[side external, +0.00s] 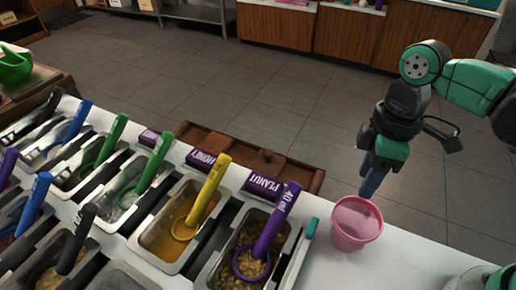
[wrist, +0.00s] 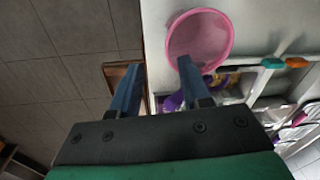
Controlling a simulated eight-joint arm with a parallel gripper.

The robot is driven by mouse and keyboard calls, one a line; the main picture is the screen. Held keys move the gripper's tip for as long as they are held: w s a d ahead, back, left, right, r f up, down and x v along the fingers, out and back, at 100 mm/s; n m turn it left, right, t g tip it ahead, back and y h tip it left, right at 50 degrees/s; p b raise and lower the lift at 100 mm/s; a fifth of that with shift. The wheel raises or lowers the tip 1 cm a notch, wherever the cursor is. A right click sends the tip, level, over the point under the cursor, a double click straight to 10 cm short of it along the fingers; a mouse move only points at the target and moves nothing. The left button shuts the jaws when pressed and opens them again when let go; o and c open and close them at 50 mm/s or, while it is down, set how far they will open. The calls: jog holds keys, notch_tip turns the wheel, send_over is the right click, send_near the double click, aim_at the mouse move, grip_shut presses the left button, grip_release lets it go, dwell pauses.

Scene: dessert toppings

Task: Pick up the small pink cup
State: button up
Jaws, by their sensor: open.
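The small pink cup (side external: 356,224) stands upright on the white counter at the right in the side external view, beside the peanut bin. In the wrist view the pink cup (wrist: 201,40) is at the top centre, its round opening facing the camera. My gripper (side external: 371,180) is just above and behind the cup's rim in the side external view. In the wrist view my gripper (wrist: 158,75) is open, with two blue fingers apart. The right fingertip overlaps the cup's lower left part in the picture; whether it touches is unclear. Nothing is between the fingers.
Metal topping bins with coloured ladles fill the counter to the left. The purple ladle (side external: 267,235) in the peanut bin stands nearest the cup. The counter right of the cup is clear.

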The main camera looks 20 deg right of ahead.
aim_at(357, 201)
jog(key=shift+n+g, duration=0.4)
jog(key=shift+n, duration=0.1)
jog(key=shift+s+a+f, duration=0.2)
jog(key=shift+f, duration=0.8)
jog(key=shift+s+a+f, duration=0.15)
jog(key=shift+s+f, duration=0.05)
jog(key=shift+f, duration=0.8)
jog(key=shift+s+a+f, duration=0.2)
jog(key=shift+f, duration=0.8)
grip_shut()
